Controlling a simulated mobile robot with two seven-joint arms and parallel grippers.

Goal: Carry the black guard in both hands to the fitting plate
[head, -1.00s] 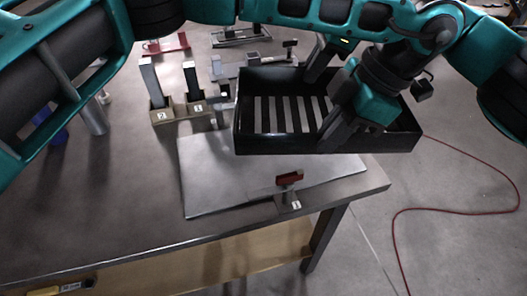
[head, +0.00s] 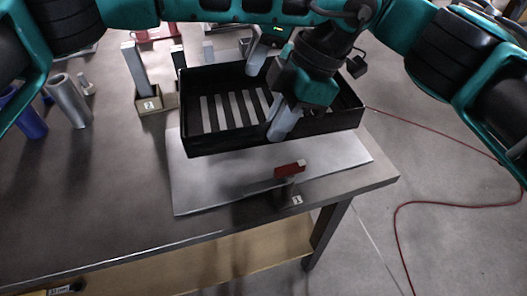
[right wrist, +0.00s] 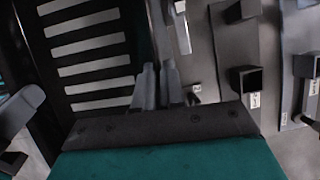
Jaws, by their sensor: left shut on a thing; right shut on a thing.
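The black guard (head: 215,142) is an open tray-like frame with a slotted floor. It is held roughly level in the head view and overlaps the far part of a flat grey plate (head: 200,190), seemingly the fitting plate, with its height above it unclear. My left gripper (head: 283,125) is shut on the near side of the guard. My right gripper (head: 262,58) is shut on the far side; its fingers (right wrist: 158,85) show close together in the right wrist view, beside the slotted floor (right wrist: 90,70). The exact grip points are partly hidden.
A red-topped clamp (head: 290,170) stands at the plate's near edge. An upright post in a holder marked 2 (head: 148,103) is left of the guard. A grey cylinder (head: 68,100) and a blue one (head: 25,120) stand further left. The table's front left is clear.

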